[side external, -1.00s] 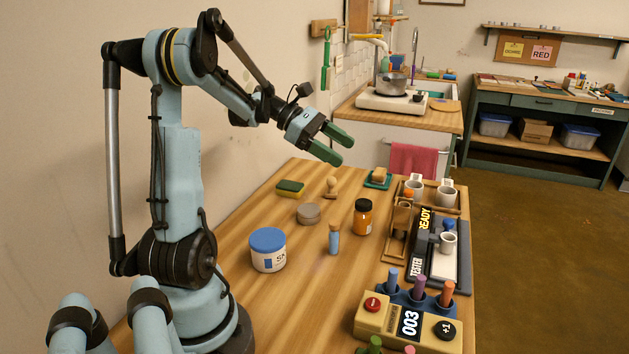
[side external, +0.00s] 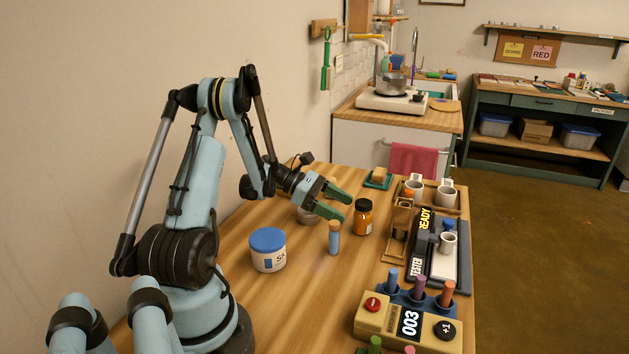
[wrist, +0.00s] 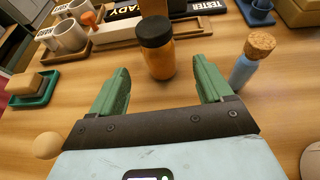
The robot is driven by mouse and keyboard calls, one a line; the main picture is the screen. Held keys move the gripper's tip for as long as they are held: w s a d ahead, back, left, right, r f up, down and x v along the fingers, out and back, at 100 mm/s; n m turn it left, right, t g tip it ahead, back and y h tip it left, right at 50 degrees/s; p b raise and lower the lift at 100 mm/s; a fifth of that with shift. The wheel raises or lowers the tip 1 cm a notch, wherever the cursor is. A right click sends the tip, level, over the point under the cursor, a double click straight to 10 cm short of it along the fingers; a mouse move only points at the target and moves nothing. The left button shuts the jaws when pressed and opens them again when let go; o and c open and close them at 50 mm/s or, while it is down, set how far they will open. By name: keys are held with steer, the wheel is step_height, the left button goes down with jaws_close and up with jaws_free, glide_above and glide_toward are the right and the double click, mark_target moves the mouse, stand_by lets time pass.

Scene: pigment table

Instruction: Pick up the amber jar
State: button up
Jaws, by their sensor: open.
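The amber jar (side external: 362,219) has a black lid and stands upright on the wooden table. In the wrist view the amber jar (wrist: 158,52) is ahead of my gripper, between the lines of the two fingers and slightly beyond their tips. My gripper (side external: 340,203) has green fingers and is open and empty, just left of the jar in the side view. In the wrist view both fingertips of my gripper (wrist: 160,76) are spread wide. I cannot tell whether a finger touches the jar.
A corked blue vial (side external: 333,238) stands near the jar; in the wrist view the vial (wrist: 252,62) is close outside the right finger. A blue-lidded tub (side external: 268,252) stands left. A wooden tray with mugs (side external: 446,197) and a tester (side external: 418,250) lie right of the jar.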

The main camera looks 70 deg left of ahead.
mark_target(369, 232)
steer(key=x, duration=0.8)
steer(key=shift+w+d+f, duration=0.15)
steer(key=shift+w+d, duration=0.05)
steer(key=shift+w, duration=0.1)
steer(key=c, duration=1.1)
